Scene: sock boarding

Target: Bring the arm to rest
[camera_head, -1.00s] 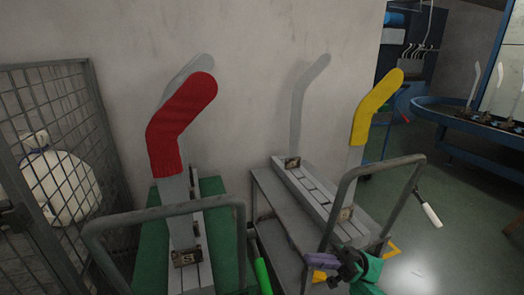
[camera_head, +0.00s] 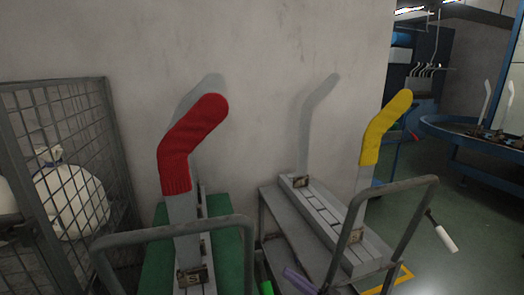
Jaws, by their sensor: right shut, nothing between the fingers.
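My left gripper is not in view. A red sock (camera_head: 192,142) is on the upright grey board of the left stand. A yellow sock (camera_head: 384,128) is on the top of the grey board (camera_head: 367,190) of the right stand. Both socks are apart from the gripper.
Grey tubular rails (camera_head: 172,225) cross in front of both stands. A wire cage (camera_head: 75,130) with a white sack (camera_head: 72,205) stands left.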

